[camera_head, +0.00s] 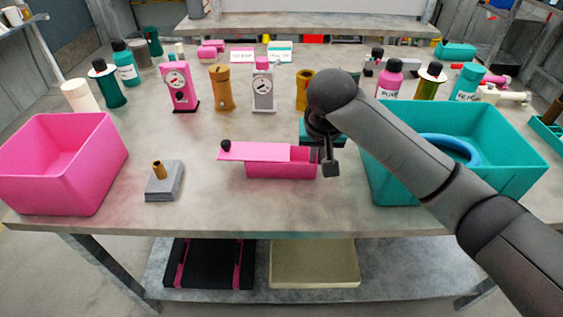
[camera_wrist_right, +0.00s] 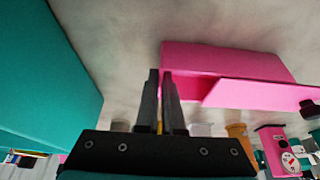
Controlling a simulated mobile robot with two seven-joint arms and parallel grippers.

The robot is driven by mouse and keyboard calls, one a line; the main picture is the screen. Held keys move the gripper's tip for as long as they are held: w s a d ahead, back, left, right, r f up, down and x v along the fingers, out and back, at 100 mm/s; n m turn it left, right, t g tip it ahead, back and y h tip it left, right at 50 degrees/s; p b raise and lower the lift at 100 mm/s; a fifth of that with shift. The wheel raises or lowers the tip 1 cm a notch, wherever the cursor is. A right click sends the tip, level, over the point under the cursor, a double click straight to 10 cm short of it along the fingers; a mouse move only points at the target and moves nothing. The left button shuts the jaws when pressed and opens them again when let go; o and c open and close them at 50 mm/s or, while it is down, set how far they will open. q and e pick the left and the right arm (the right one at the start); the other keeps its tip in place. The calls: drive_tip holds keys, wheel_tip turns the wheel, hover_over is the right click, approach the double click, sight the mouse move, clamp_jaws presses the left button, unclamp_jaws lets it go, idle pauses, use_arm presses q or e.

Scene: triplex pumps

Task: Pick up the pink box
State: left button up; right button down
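The small pink box (camera_head: 280,171) lies on the table's middle near the front edge. Its flat pink lid (camera_head: 255,151), with a black knob (camera_head: 226,145) at the left end, is slid to the left, leaving the box's right part uncovered. My right gripper (camera_head: 325,163) points down at the box's right end, which it partly hides. In the right wrist view, a narrow gap shows between the fingers (camera_wrist_right: 160,80), and their tips are beside the end of the box (camera_wrist_right: 225,58). I cannot tell whether they touch it. My left gripper is out of view.
A large pink bin (camera_head: 58,186) stands left and a teal bin (camera_head: 385,178) stands right, close to my right arm. A grey block with a brass peg (camera_head: 162,181) lies left of the box. Gauges, bottles and cylinders line the back. Bare table surrounds the box's front and left.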

drive_tip(key=shift+r, duration=0.1)
idle(0.4)
wheel_tip(320, 180, up, 10)
idle(0.5)
drive_tip(key=shift+f, duration=0.2)
drive_tip(key=shift+f+b, duration=0.7)
drive_tip(key=shift+f, duration=4.2)
